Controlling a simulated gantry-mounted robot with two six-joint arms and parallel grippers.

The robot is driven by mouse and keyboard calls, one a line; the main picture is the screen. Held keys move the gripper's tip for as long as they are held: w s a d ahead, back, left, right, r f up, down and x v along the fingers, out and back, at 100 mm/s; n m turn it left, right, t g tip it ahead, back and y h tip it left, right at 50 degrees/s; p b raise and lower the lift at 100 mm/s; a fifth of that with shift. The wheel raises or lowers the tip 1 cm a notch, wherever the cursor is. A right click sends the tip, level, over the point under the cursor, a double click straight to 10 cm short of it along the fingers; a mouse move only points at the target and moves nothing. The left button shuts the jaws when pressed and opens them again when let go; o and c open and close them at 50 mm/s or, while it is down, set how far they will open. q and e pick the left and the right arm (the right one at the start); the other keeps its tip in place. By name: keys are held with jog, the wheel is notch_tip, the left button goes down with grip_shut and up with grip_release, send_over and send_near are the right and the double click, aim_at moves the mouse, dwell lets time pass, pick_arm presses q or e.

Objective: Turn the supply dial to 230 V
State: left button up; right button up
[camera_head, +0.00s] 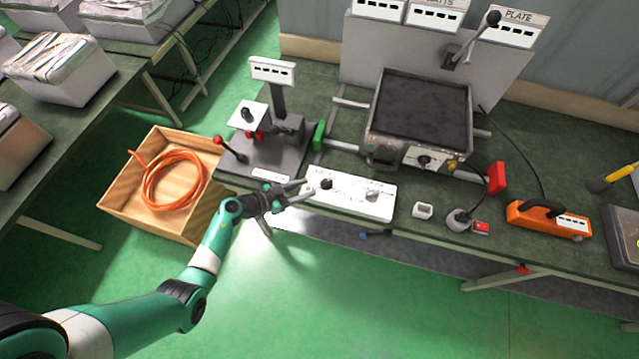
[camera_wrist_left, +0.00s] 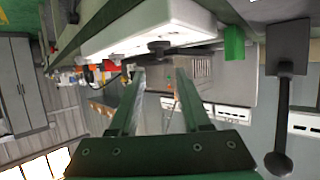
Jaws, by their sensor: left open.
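A white control box (camera_head: 350,205) lies at the front edge of the green bench. It carries a black dial (camera_head: 327,183) on its left part and a pale grey knob (camera_head: 372,194) on its right part. Its printed markings are too small to read. My left gripper (camera_head: 308,190) is open at the box's left end, its fingertips a little left of the black dial. In the left wrist view the black dial (camera_wrist_left: 160,47) sits just beyond the gap between the open fingertips (camera_wrist_left: 160,75), apparently untouched. My right gripper is out of view.
A stand with a red-tipped lever (camera_head: 218,140) is behind the gripper. A dark-topped hot plate unit (camera_head: 420,105) stands behind the box. A wooden crate with orange hose (camera_head: 125,195) is at left.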

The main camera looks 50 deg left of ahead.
aim_at(325, 182)
pick_arm(q)
jog(key=b+x, duration=0.3)
jog(key=x, duration=0.3)
jog(key=shift+w+f, duration=0.25)
jog(key=shift+w, duration=0.3)
grip_shut()
